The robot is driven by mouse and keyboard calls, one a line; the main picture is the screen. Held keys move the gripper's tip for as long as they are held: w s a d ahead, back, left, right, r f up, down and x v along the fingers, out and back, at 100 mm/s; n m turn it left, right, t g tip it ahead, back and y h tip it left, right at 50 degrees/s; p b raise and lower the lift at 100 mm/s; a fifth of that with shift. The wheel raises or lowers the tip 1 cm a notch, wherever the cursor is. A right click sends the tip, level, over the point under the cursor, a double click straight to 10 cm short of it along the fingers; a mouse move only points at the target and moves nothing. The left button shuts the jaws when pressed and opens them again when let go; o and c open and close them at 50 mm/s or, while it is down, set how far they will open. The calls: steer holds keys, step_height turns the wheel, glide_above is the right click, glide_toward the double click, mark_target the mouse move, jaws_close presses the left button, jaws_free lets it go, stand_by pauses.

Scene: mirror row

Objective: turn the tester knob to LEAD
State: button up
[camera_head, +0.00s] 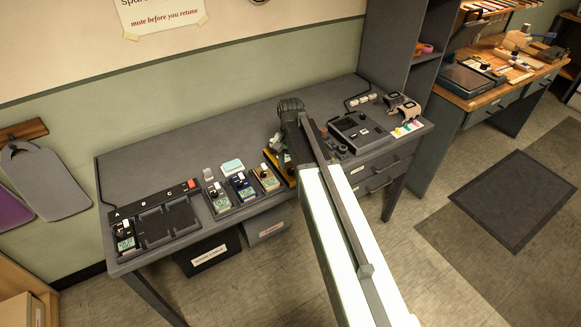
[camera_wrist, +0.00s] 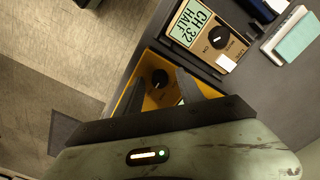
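A yellow-edged unit with a round black knob (camera_wrist: 160,78) lies just ahead of my gripper in the wrist view; it looks like the tester. Its markings, including LEAD, cannot be read. My gripper (camera_wrist: 125,103) has its two dark fingers spread apart, with the knob beyond and between them, not gripped. The right finger hides part of the yellow unit (camera_wrist: 131,96). In the head view the yellow unit (camera_head: 274,161) shows only in part beside my arm, which hides the rest.
A tan unit marked CH 32 HALF (camera_wrist: 208,33) with its own knob sits next to the yellow one. On the grey desk (camera_head: 230,130) stand a blue unit (camera_head: 242,188), a black tray (camera_head: 168,226) at left and a dark console (camera_head: 358,133) at right. The desk's back is mostly clear.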

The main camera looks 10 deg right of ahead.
mark_target(290, 169)
step_height(290, 169, up, 8)
steer(key=p, duration=0.8)
steer(key=shift+f, duration=0.1)
steer(key=s+n, duration=0.5)
steer(key=s, duration=0.9)
steer(key=shift+s+a+n, duration=0.25)
steer(key=shift+s+n, duration=0.05)
steer(key=shift+s, duration=0.05)
